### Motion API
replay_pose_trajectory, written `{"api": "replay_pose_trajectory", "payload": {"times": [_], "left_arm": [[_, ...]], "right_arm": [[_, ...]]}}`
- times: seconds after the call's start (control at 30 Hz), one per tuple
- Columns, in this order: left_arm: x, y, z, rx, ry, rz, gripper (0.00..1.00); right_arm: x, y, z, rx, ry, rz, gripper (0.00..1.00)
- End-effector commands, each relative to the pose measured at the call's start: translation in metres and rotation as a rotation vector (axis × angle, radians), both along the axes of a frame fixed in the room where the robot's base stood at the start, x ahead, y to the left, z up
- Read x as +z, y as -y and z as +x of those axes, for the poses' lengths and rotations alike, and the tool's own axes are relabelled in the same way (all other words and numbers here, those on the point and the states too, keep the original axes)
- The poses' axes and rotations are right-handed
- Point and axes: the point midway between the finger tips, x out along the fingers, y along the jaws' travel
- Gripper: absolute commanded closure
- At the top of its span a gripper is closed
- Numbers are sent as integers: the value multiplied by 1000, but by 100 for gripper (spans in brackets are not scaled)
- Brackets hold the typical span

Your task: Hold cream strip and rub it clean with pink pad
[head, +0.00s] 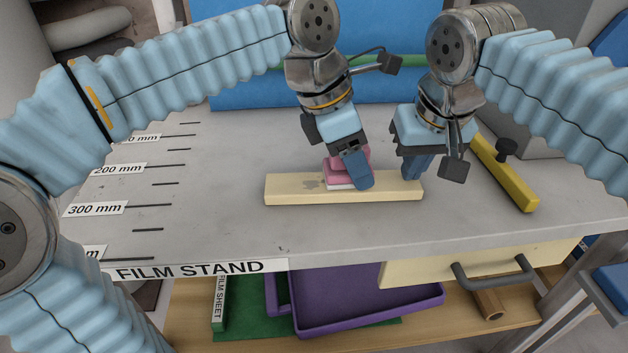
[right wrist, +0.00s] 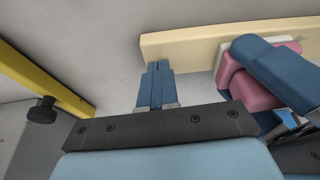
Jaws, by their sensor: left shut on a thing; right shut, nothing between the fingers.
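The cream strip (head: 290,191) lies flat on the grey slab, with a dark smudge on its left half. The pink pad (head: 334,172), with a white underside, sits on the middle of the strip. My left gripper (head: 354,172) is shut on the pad, and its near finger hides part of it. My right gripper (head: 411,174) is shut and empty, its fingertips at the strip's right end; I cannot tell whether they touch it. In the right wrist view the closed fingers (right wrist: 157,75) point at the edge of the strip (right wrist: 185,47), and the pad (right wrist: 250,88) shows to their right.
A yellow bar (head: 510,178) with a black knob lies right of the strip. The slab's left side, with printed millimetre marks (head: 118,169), is clear. Below the front edge are a purple tray (head: 360,312) and a cream drawer (head: 425,272) with a handle.

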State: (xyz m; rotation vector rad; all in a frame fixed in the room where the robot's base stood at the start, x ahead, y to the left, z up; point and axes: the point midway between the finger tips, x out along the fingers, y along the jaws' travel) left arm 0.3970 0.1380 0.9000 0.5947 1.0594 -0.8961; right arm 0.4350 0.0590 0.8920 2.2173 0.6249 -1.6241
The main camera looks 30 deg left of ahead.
Motion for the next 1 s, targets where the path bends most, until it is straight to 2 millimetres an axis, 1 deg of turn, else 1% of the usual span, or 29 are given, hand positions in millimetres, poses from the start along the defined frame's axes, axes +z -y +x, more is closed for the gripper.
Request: {"api": "replay_pose_trajectory", "payload": {"times": [0.03,0.47,0.73,1.0], "left_arm": [[-2,0,0,0,0,0,84],[-8,-2,-1,1,0,0,84],[-8,-18,-10,2,-1,2,84],[-9,-28,-15,2,-3,3,84]], "right_arm": [[-8,1,0,0,-13,-13,100],[-8,1,0,0,-13,-13,100],[-8,1,0,-1,-13,-14,100],[-8,1,0,-1,-13,-14,100]]}}
